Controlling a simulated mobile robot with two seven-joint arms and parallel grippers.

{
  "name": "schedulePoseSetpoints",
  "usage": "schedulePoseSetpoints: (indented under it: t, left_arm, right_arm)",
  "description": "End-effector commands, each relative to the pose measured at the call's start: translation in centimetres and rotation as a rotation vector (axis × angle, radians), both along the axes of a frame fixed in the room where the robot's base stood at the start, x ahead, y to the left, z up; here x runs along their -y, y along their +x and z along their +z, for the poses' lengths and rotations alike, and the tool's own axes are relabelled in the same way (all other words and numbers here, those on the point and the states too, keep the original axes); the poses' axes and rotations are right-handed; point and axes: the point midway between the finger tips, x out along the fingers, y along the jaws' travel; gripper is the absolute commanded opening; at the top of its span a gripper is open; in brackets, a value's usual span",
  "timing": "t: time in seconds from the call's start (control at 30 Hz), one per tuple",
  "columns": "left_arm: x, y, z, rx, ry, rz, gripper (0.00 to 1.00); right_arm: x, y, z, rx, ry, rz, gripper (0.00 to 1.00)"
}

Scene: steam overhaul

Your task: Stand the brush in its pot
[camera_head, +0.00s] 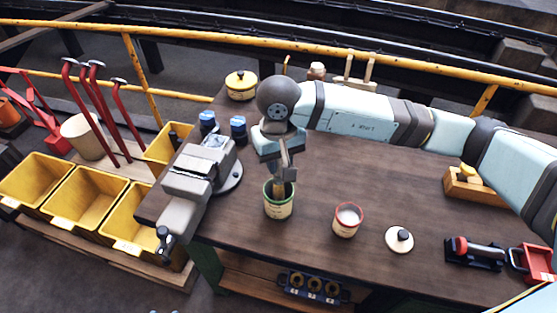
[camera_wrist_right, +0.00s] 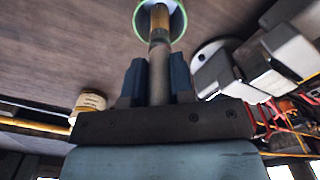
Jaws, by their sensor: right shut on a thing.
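The pot (camera_head: 279,209), cream with a green rim, stands upright on the bench just right of the grey vise. My right gripper (camera_head: 284,172) is above the pot, pointing down, shut on the brush. In the right wrist view the brush (camera_wrist_right: 159,50) runs from between the dark fingers (camera_wrist_right: 157,88) into the mouth of the green-rimmed pot (camera_wrist_right: 140,27). The brush's lower end is inside the pot; I cannot tell whether it touches the bottom. My left gripper is in neither view.
A grey vise (camera_head: 193,170) stands close left of the pot. A red-rimmed cup (camera_head: 347,221) and a white lid (camera_head: 399,239) with a dark knob lie to the right. Yellow bins (camera_head: 84,202) are at left.

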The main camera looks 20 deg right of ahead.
Motion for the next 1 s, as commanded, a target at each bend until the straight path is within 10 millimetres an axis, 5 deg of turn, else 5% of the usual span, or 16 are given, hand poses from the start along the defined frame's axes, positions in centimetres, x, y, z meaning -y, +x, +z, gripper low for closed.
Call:
schedulePoseSetpoints:
  t: [0.4, 0.43, 0.57, 1.0]
  left_arm:
    - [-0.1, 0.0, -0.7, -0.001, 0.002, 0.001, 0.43]
    - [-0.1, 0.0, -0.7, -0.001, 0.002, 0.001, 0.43]
    - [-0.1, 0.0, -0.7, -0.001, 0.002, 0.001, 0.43]
    - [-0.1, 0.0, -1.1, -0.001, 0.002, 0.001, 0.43]
  right_arm:
    - [0.0, 0.0, -0.5, 0.001, 0.0, 0.0, 0.0]
    - [0.0, 0.0, -0.5, 0.001, 0.0, 0.0, 0.27]
    - [0.0, 0.0, -0.5, 0.001, 0.0, 0.0, 0.53]
    - [0.0, 0.1, 1.1, 0.004, 0.002, 0.0, 0.53]
